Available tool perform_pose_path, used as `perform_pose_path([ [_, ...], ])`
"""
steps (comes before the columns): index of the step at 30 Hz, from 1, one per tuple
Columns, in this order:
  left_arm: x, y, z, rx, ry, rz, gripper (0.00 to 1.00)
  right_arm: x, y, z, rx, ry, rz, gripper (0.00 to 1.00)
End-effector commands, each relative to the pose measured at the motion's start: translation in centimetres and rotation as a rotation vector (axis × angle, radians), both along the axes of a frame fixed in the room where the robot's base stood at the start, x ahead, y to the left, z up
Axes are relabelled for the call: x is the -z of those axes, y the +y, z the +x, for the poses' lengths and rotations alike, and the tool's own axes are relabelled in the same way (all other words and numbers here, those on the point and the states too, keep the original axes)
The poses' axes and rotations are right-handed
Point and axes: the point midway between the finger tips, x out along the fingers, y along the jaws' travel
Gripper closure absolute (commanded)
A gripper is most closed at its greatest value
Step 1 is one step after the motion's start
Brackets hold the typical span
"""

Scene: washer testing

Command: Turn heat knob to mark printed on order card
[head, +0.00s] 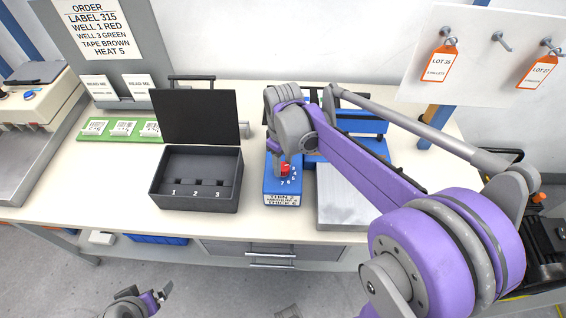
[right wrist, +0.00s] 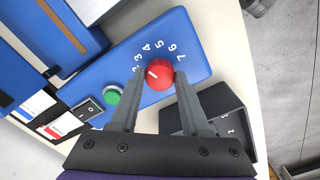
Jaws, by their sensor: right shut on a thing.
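The order card (head: 90,27) on the grey back panel reads HEAT 5 on its bottom line. The red heat knob (right wrist: 160,74) is on the blue sealer box (right wrist: 195,50), with white numbers around it. Its white pointer line faces left in the right wrist view, just below the 2 and far from the 5. My right gripper (right wrist: 160,80) is shut on the knob, one finger on each side. In the head view the knob (head: 285,169) shows below my right gripper. My left gripper (head: 160,296) is at the bottom edge, away from the table; its jaw opening is unclear.
A black open-lidded box (head: 196,203) with wells numbered 1 to 3 stands left of the sealer. A green tray (head: 100,138) with label cards is further left. A grey metal plate (head: 345,200) lies right of the knob. A green button (right wrist: 112,95) and black switch sit beside the knob.

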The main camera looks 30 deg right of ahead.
Motion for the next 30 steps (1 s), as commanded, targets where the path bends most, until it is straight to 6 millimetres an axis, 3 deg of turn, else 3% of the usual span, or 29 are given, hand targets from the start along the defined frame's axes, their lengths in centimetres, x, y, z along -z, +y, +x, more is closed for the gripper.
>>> perform_pose_path([
  [18, 0.48, 0.00, -0.13, 0.000, 0.002, 0.000, 0.00, 0.00, -0.02, 0.01, 0.571, 0.000, 0.000, 1.00],
  [30, 0.62, 0.00, -0.17, 0.000, 0.003, 0.000, 0.00, -0.02, -0.01, 0.01, 0.813, -0.001, 0.000, 1.00],
])
